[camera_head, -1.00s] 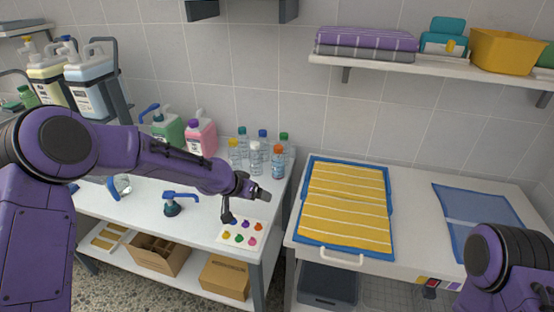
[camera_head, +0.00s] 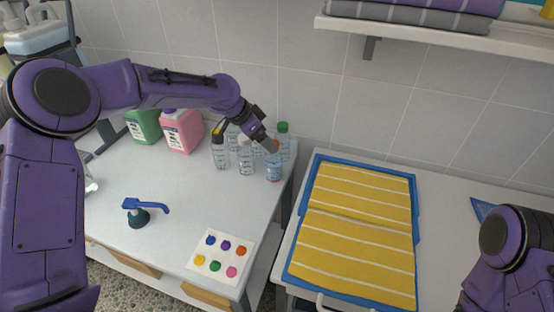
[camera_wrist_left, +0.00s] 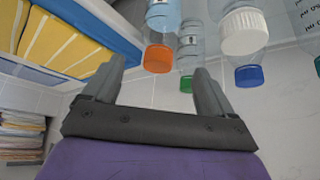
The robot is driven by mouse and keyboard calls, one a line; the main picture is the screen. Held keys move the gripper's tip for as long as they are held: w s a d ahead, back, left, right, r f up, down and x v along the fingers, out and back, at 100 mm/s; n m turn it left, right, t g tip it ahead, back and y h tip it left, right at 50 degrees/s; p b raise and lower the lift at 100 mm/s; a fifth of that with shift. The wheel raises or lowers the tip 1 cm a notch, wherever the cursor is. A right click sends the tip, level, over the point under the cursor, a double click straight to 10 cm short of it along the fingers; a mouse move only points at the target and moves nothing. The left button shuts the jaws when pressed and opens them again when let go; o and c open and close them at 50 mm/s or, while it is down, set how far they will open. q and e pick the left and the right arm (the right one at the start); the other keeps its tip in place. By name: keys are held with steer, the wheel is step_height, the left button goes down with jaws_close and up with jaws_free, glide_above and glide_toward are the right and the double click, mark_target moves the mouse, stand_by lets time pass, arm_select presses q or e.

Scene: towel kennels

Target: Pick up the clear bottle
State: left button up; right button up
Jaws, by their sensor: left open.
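Several clear bottles with coloured caps stand upright in a cluster at the back right of the left table. The orange-capped bottle (camera_head: 273,171) is at the front right, with the white-capped bottle (camera_head: 246,160) to its left and the green-capped bottle (camera_head: 284,143) behind. My left gripper (camera_head: 265,141) is over the cluster, close to the orange cap, and partly hides bottles behind it. In the left wrist view, my left gripper (camera_wrist_left: 157,74) is open and empty. The orange cap (camera_wrist_left: 158,59) shows between the fingers' lines, beyond their tips. My right gripper is out of view.
Green (camera_head: 146,124) and pink jugs (camera_head: 182,130) stand left of the bottles. A blue tray (camera_head: 417,201) with a yellow striped towel (camera_head: 357,225) is to the right.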

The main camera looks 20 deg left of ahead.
mark_target(274, 161)
arm_select(q)
steer(key=shift+s+d+f, duration=0.15)
steer(key=shift+d+f, duration=0.25)
steer(key=shift+f, duration=0.25)
steer(key=p+x, duration=0.1)
steer(key=x, duration=0.2)
steer(key=p+x, duration=0.1)
steer(key=x, duration=0.2)
steer(key=shift+w+a+r, duration=0.1)
steer(key=shift+w, duration=0.3)
steer(key=shift+s, duration=0.15)
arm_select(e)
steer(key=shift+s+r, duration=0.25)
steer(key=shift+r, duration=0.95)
arm_select(q)
steer(key=shift+c, duration=1)
steer(key=c, duration=1.3)
